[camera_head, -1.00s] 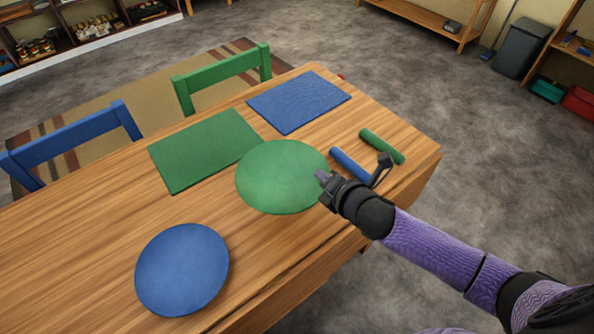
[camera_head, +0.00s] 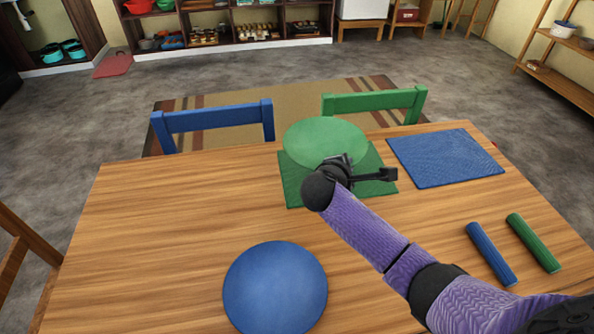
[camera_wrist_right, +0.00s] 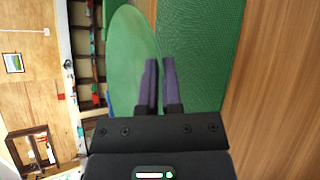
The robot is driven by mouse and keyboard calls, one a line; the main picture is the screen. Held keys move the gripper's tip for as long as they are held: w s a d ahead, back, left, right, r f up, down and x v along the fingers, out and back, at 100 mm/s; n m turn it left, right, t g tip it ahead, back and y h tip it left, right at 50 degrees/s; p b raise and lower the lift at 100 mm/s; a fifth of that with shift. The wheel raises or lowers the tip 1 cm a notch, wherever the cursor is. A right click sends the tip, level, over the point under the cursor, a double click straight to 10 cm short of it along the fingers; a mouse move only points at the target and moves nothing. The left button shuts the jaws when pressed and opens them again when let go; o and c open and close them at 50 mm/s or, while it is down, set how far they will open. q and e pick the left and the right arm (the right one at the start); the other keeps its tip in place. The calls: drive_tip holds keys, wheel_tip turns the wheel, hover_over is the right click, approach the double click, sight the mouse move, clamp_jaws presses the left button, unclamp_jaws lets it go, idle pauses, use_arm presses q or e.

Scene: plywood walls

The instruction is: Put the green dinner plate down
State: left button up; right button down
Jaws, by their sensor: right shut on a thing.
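The green dinner plate (camera_head: 325,139) is held by my right gripper (camera_head: 340,160) over the far part of the green placemat (camera_head: 294,185). I cannot tell whether the plate touches the mat. In the right wrist view the plate (camera_wrist_right: 128,60) is at the left, with its near edge between the gripper's purple fingers (camera_wrist_right: 160,82), and the placemat (camera_wrist_right: 200,50) is to its right. A blue plate (camera_head: 275,288) lies on the table near its front edge. My left gripper is not in view.
The wooden table (camera_head: 180,230) has a blue placemat (camera_head: 445,158) at the right and rolled blue (camera_head: 491,254) and green (camera_head: 533,243) cloths. A blue chair (camera_head: 215,120) and a green chair (camera_head: 375,102) stand at the far side. The table's left part is clear.

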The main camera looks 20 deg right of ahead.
wheel_tip(320, 180, down, 10)
drive_tip(key=b, duration=0.5)
drive_tip(key=shift+s+d+f+b, duration=0.1)
drive_tip(key=shift+b, duration=0.2)
drive_tip(key=shift+r, duration=0.25)
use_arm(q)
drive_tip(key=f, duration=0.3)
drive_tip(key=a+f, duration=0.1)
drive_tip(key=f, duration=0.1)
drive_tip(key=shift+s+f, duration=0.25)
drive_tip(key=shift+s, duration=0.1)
use_arm(e)
drive_tip(key=shift+f, duration=0.1)
drive_tip(key=c, duration=0.8)
unclamp_jaws()
drive_tip(key=shift+r+p, duration=0.25)
drive_tip(key=shift+p, duration=0.1)
drive_tip(key=p+v, duration=0.5)
drive_tip(key=v, duration=0.6)
drive_tip(key=shift+s+a+r+p, duration=0.1)
drive_tip(key=shift+s+a+p, duration=0.05)
drive_tip(key=shift+a+p, duration=0.15)
drive_tip(key=shift+s+a, duration=0.1)
drive_tip(key=shift+s, duration=0.05)
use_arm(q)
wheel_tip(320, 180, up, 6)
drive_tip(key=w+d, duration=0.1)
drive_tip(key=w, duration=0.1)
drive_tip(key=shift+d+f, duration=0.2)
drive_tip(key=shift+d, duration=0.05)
